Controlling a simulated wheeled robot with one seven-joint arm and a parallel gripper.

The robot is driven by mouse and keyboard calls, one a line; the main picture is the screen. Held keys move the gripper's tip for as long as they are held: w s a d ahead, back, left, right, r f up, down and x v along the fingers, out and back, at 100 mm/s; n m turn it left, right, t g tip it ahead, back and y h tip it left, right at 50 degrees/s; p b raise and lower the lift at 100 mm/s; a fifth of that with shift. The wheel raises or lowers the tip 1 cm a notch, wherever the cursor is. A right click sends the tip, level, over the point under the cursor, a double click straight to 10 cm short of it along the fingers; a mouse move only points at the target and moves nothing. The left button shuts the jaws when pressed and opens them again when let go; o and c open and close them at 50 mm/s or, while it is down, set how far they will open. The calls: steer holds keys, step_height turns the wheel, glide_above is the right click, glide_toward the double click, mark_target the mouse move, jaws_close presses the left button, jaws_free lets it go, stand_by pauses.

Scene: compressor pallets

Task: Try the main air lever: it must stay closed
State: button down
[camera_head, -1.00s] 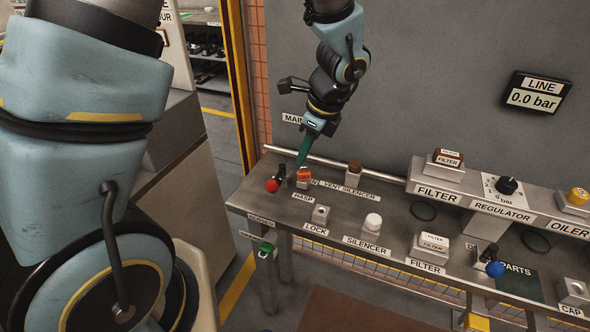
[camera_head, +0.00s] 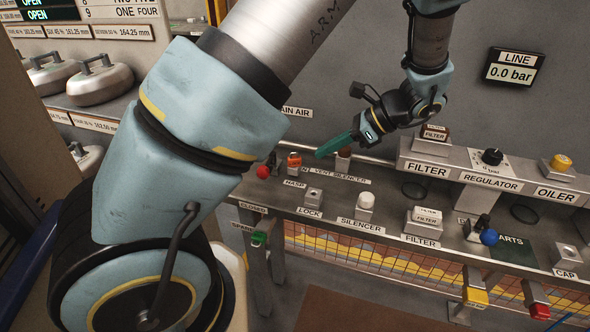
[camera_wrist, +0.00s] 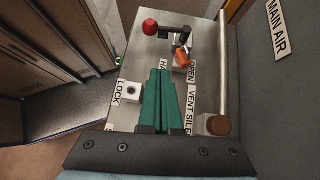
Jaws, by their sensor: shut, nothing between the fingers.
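The main air lever (camera_head: 263,172) has a red ball knob and a black arm, at the left end of the bench. In the wrist view the lever (camera_wrist: 150,27) lies ahead of the fingertips, its black arm running right from the knob to a dark pivot. An orange piece (camera_head: 294,160) sits on the hasp block beside the lever; it also shows in the wrist view (camera_wrist: 183,58). My gripper (camera_head: 320,154) has green fingers, shut and empty, above the bench to the right of the orange piece. In the wrist view its fingertips (camera_wrist: 160,72) are apart from the lever.
The line display (camera_head: 510,68) reads 0.0 bar. Near my gripper are the lock block (camera_head: 313,196), the brown-topped vent silencer (camera_head: 343,158) and the white silencer (camera_head: 365,202). A raised shelf with filter, regulator and oiler stands right. A rail runs along the bench back.

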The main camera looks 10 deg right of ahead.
mark_target(266, 166)
steer(key=p+x, duration=0.2)
steer(key=x, duration=0.6)
steer(key=shift+w+a+f, duration=0.15)
steer(key=shift+a+f, duration=0.05)
steer(key=shift+a, duration=0.15)
steer(key=a+p, duration=0.1)
steer(key=w+a, duration=0.1)
steer(key=a, duration=0.1)
steer(key=shift+w+a+r+p, duration=0.1)
steer(key=shift+w+p, duration=0.05)
steer(key=shift+p, duration=0.25)
steer(key=shift+w+a, duration=0.25)
steer(key=shift+a, duration=0.15)
steer(key=shift+w+a, duration=0.1)
steer(key=shift+a, duration=0.7)
